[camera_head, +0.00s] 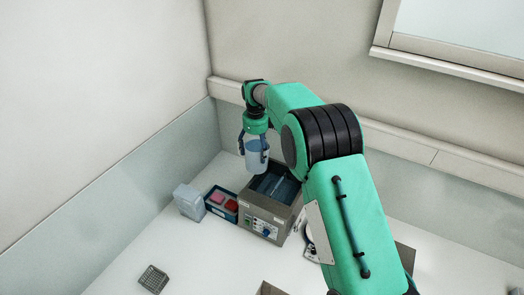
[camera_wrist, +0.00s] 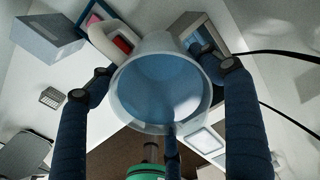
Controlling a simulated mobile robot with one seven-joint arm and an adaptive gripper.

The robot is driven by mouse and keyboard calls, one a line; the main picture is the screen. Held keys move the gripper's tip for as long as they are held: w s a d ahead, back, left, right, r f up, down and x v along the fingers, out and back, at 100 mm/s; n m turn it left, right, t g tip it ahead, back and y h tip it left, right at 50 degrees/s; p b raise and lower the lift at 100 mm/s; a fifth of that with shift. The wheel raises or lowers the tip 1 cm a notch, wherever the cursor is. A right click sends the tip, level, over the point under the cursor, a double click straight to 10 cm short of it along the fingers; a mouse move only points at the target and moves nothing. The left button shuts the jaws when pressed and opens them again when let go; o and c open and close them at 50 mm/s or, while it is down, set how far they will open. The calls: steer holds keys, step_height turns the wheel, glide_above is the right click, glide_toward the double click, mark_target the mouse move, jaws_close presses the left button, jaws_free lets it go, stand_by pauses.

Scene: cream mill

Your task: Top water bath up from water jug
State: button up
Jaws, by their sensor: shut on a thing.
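The water jug (camera_head: 257,160) is a translucent pale vessel in my gripper (camera_head: 255,138). In the head view it hangs roughly upright, above the back left edge of the water bath (camera_head: 262,222). The bath is a grey box with an open top, a bluish inside and a control panel on its front. In the wrist view I look into the round mouth of the jug (camera_wrist: 122,105), with blue water inside. The dark fingers of my gripper (camera_wrist: 158,85) are closed around it. The jug partly hides the bath (camera_wrist: 190,22) there.
A blue tray (camera_head: 219,212) with pink and red pieces stands left of the bath, beside a translucent container (camera_head: 188,199). A dark rack (camera_head: 153,279) lies at the front left. My arm hides part of the counter on the right. The front left counter is mostly clear.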

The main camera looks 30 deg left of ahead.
steer(key=shift+w+a+y, duration=0.1)
steer(key=shift+y, duration=0.4)
steer(key=shift+a+f+y, duration=0.15)
steer(key=shift+f+y, duration=0.1)
steer(key=shift+y, duration=0.4)
steer(key=shift+a+f+y, duration=0.1)
steer(key=shift+f+y, duration=0.1)
steer(key=shift+y, duration=0.45)
steer(key=shift+f+y, duration=0.75)
steer(key=shift+y, duration=0.15)
steer(key=shift+a+f+y+b, duration=0.1)
steer(key=shift+f+y+b, duration=0.4)
steer(key=shift+b, duration=0.75)
steer(key=shift+f+y+b, duration=0.25)
steer(key=shift+y+b, duration=0.75)
steer(key=shift+b, duration=4.55)
